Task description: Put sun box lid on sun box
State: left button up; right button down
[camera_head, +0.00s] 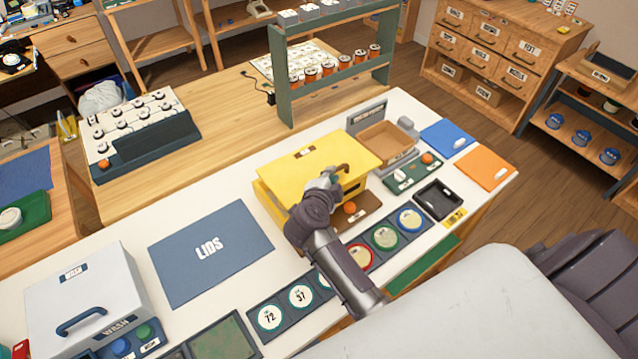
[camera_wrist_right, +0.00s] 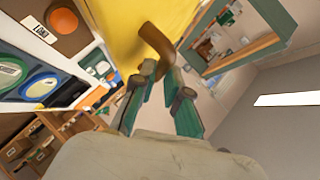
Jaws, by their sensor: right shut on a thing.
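The yellow lid (camera_head: 325,155) is a flat rectangle with a brown curved handle (camera_head: 343,170). It is over the yellow sun box (camera_head: 270,203), whose side shows below it. The lid looks offset toward the back right; I cannot tell whether it touches the rim. My right gripper (camera_head: 335,179) is shut on the lid handle from the near side. In the right wrist view, the handle (camera_wrist_right: 158,48) runs between the green fingertips (camera_wrist_right: 163,84), with the yellow lid (camera_wrist_right: 125,25) behind. My left gripper is not in view.
The blue LIDS mat (camera_head: 211,253) is bare, left of the box. A white WASH box (camera_head: 85,295) stands farther left. An open tan tray (camera_head: 386,146) and a green panel (camera_head: 412,172) stand close right. A shelf of jars (camera_head: 335,65) rises behind.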

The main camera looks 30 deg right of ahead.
aim_at(319, 162)
jog(key=w+f, duration=0.1)
jog(key=w+a, duration=0.1)
jog(key=shift+w+a+f, duration=0.2)
jog(key=shift+w+f, duration=0.1)
jog(key=shift+f, duration=0.05)
notch_tip(319, 162, down, 3)
jog(key=shift+a+f, duration=0.1)
jog(key=shift+f, duration=0.4)
jog(key=c, duration=1.2)
grip_release()
jog(key=shift+s, duration=0.1)
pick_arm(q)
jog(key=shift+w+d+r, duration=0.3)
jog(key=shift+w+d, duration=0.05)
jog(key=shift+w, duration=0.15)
